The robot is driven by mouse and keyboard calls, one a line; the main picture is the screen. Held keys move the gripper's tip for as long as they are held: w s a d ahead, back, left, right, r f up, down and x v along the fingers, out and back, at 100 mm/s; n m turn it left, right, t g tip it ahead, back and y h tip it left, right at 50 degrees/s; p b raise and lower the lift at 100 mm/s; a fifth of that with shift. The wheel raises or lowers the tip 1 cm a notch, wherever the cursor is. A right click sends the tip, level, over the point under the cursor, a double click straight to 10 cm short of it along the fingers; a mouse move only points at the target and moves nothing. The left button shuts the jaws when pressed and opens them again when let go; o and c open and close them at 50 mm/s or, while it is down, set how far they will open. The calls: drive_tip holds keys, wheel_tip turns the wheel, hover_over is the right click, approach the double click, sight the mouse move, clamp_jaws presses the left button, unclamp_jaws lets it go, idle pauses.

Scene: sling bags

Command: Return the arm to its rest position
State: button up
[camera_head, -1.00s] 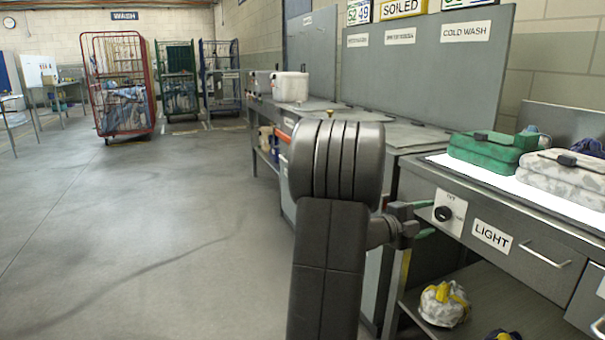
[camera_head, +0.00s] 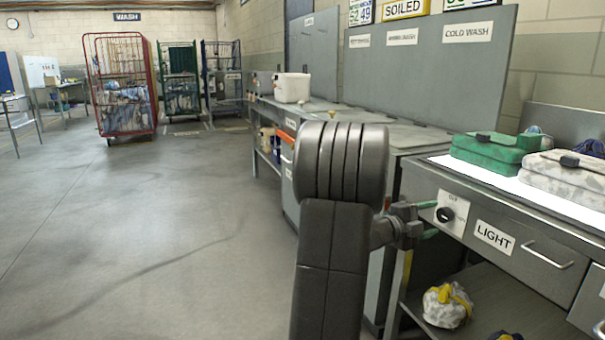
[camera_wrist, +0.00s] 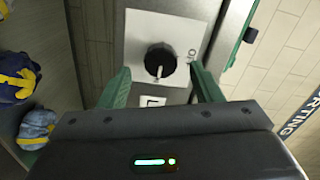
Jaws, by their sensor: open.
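My gripper (camera_wrist: 160,88) is open and empty in the wrist view, its two green fingers apart. A black rotary knob (camera_wrist: 160,60) on a pale plate shows between and beyond the fingers. In the head view my gripper (camera_head: 430,220) is partly hidden behind my dark arm, beside the same knob (camera_head: 445,214) on the front of the light table (camera_head: 492,236). The picture does not show clearly whether the fingers touch the plate. The table's top is lit white.
A green bag (camera_head: 490,152) and a pale patterned bag (camera_head: 565,178) lie on the lit top. A yellow-and-white bundle (camera_head: 447,305) sits on the shelf below. A red cage trolley (camera_head: 120,85) stands far back left. The floor at left is clear.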

sight(441, 215)
drive_tip(key=p+v, duration=0.2)
drive_tip(key=v, duration=0.9)
drive_tip(key=b+x, duration=0.2)
drive_tip(key=x, duration=1.2)
drive_tip(key=shift+r+b, duration=0.1)
drive_tip(key=shift+b, duration=0.2)
drive_tip(key=shift+a+r+n+p, duration=0.1)
drive_tip(key=shift+r+n+p, duration=0.05)
drive_tip(key=shift+n+p, duration=0.95)
drive_tip(key=n+p, duration=0.4)
drive_tip(key=n, duration=0.2)
drive_tip(key=shift+n, duration=0.4)
drive_tip(key=n+p, duration=0.2)
drive_tip(key=n, duration=0.3)
drive_tip(key=shift+p, duration=0.3)
drive_tip(key=shift+s+f+n+p, duration=0.1)
drive_tip(key=shift+n+p, duration=0.2)
drive_tip(key=shift+n, duration=0.7)
drive_tip(key=shift+f+n+p, duration=0.15)
drive_tip(key=shift+n+p, duration=0.15)
drive_tip(key=shift+n, duration=0.7)
